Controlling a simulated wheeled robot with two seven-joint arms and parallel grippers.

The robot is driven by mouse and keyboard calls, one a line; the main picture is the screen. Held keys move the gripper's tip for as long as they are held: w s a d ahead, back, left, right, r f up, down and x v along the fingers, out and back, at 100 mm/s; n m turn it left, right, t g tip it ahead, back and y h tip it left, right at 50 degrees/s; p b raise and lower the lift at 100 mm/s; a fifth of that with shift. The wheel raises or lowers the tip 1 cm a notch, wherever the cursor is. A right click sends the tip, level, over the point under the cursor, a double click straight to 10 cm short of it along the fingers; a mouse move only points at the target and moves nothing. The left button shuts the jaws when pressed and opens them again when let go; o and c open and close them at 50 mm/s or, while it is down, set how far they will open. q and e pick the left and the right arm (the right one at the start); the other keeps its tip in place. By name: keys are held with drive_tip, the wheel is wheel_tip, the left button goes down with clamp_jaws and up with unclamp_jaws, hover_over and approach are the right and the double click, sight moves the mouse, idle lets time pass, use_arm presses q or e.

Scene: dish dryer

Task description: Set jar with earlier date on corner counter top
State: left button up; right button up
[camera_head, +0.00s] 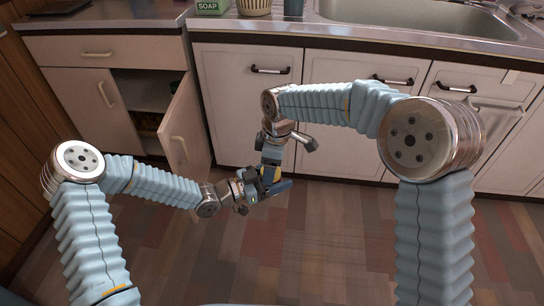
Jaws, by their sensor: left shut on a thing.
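My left gripper (272,187) is low in front of the cabinets, near the middle of the view. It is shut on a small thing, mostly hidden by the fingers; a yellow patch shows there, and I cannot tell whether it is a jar. My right gripper (270,163) hangs down from the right arm, right at the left gripper; whether they touch and whether its fingers are open is unclear. No jar label or date is readable. The corner counter top (130,17) is at the upper left, beyond both grippers.
A green soap box (213,6), a ribbed cup (253,6) and a sink (420,14) are on the counter at the back. Below the corner counter, a cabinet door (184,135) stands open into the room. The wooden floor (330,250) in front is clear.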

drive_tip(key=shift+s, duration=0.1)
drive_tip(key=c, duration=0.9)
use_arm(q)
drive_tip(key=o, duration=1.4)
use_arm(e)
drive_tip(key=shift+c, duration=1)
